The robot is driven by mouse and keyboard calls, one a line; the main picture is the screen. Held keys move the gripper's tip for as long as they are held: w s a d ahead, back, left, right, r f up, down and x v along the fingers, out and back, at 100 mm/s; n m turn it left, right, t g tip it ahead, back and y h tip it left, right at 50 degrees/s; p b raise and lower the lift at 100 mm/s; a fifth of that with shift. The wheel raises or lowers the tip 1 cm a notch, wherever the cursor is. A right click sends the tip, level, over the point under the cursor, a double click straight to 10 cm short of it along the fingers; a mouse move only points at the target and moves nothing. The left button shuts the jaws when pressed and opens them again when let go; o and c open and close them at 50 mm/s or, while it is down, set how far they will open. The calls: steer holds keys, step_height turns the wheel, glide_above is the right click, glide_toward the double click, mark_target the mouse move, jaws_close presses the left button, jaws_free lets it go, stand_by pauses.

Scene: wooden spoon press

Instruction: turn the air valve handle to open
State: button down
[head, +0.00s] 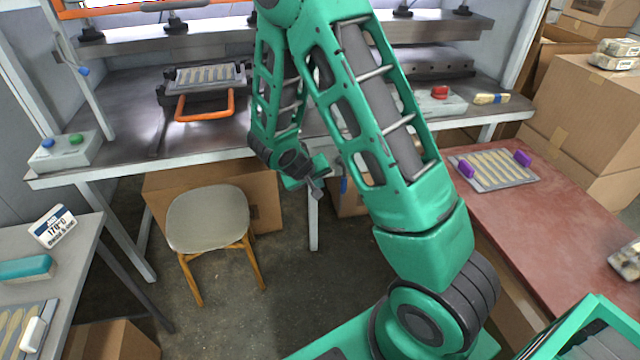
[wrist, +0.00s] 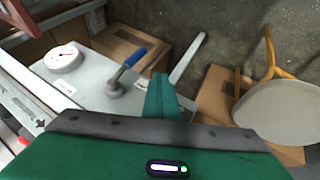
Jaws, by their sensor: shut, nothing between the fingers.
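The air valve handle (wrist: 134,59) is a blue-sleeved lever in the wrist view. It slants up and right from a grey metal pivot on a pale grey panel (wrist: 88,94). My gripper (wrist: 166,88) is shut and empty, its green fingers just right of the handle. I cannot tell whether they touch it. In the head view my gripper (head: 317,187) is low, below the front edge of the press bench. A small blue patch (head: 344,185) beside it there may be the handle; my arm hides most of that area.
A round white gauge (wrist: 64,57) sits on the panel left of the handle. A stool (head: 208,219) stands left of my gripper, with cardboard boxes (head: 262,207) behind it under the bench (head: 120,160). A red table (head: 540,215) is at the right. The floor between is clear.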

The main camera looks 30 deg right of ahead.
mark_target(344, 178)
steer(key=w+d+f, duration=0.2)
steer(key=d+f, duration=0.4)
steer(key=d, duration=0.2)
steer(key=shift+w+f, duration=0.15)
